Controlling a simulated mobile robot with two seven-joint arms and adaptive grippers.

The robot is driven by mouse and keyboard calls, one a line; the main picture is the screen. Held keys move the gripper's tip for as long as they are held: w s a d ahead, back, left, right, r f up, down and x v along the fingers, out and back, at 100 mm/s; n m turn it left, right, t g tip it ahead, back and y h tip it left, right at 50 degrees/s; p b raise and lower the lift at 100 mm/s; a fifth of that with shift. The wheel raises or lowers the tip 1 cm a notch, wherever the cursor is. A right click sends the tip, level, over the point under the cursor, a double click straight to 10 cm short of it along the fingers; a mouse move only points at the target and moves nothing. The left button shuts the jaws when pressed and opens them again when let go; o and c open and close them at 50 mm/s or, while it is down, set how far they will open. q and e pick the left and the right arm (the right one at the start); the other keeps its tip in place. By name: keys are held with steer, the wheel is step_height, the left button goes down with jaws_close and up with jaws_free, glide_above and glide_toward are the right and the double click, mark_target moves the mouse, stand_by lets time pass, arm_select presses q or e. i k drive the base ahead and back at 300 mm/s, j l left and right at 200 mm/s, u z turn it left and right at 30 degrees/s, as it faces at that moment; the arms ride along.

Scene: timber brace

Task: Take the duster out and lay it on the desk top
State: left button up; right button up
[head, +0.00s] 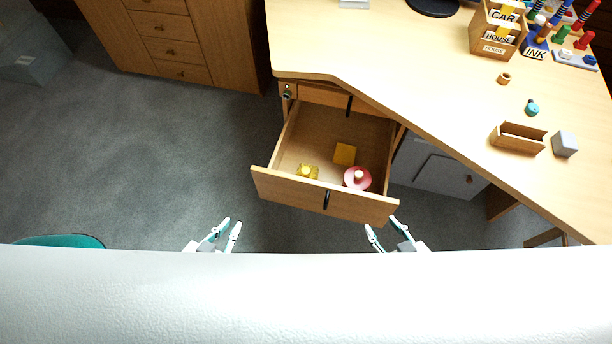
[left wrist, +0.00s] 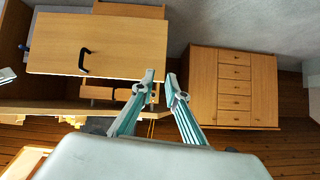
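The desk drawer (head: 268,179) is pulled open and holds three things. A flat, square orange-yellow piece (head: 344,154) lies near its middle and looks like the duster, though I cannot be sure. A yellow thing with a knob (head: 307,171) lies near the front panel, and a pink round thing with a pale knob (head: 357,178) lies to its right. My left gripper (head: 231,223) is open and empty, in front of the drawer to the left; its fingers also show in the left wrist view (left wrist: 161,76). My right gripper (head: 381,223) is open and empty near the drawer's front right corner.
The desk top (head: 420,85) is clear in its middle. At its right are an open wooden box (head: 518,138), a grey block (head: 565,144), a small teal item (head: 532,108), a wooden ring (head: 504,78) and word-block holders (head: 497,35). A wooden drawer cabinet (head: 172,32) stands at the upper left.

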mark_target(305, 171)
steer(key=i+j+z, duration=0.15)
steer(key=z, duration=0.2)
steer(key=j+z, duration=0.35)
steer(key=i+j+z, duration=0.1)
steer(key=j+z, duration=0.25)
